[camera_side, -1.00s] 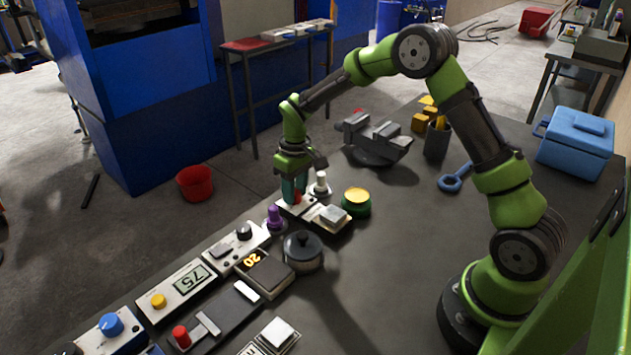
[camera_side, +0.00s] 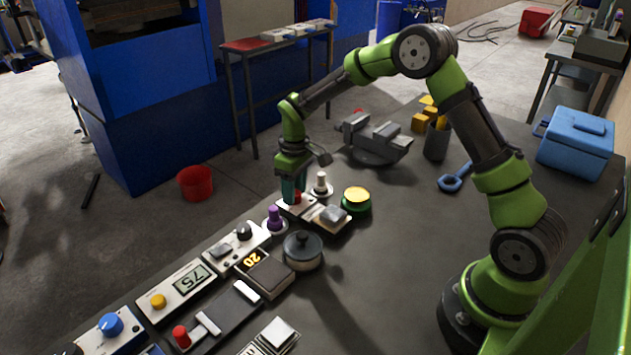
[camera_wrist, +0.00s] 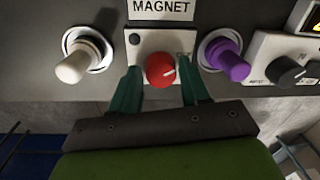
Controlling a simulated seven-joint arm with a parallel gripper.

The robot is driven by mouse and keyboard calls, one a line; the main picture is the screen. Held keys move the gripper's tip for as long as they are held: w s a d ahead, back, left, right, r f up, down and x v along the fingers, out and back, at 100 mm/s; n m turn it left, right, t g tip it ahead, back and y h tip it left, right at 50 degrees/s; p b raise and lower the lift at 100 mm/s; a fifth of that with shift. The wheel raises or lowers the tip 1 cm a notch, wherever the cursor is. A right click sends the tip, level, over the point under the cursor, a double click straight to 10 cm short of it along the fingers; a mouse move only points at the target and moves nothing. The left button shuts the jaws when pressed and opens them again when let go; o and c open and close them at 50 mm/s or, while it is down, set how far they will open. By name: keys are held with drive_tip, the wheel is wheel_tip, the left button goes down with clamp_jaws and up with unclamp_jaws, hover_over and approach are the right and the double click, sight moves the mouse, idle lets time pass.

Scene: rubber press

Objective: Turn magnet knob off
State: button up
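The magnet knob (camera_wrist: 160,70) is red and round with a pale pointer line. It sits on a small white panel (camera_wrist: 136,47) under a "MAGNET" label (camera_wrist: 162,10) in the wrist view. The pointer line leans up and to the right there. My gripper (camera_wrist: 162,84) is over the panel, with one green finger on each side of the knob. A gap shows between the fingers and the knob, so they look open around it. In the side view my gripper (camera_side: 294,196) points down at the panel, and the red knob shows only partly between the fingers.
A purple knob (camera_wrist: 226,60) and a white knob (camera_wrist: 80,62) flank the panel closely. A black knob (camera_wrist: 291,72) is farther right. In the side view, a yellow-topped green button (camera_side: 356,198) and a vise (camera_side: 374,138) stand nearby.

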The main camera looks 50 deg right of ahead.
sight(297, 190)
drive_tip(key=shift+o, duration=1.2)
wheel_tip(297, 190, up, 17)
drive_tip(key=shift+d, duration=0.45)
drive_tip(key=shift+f, duration=0.1)
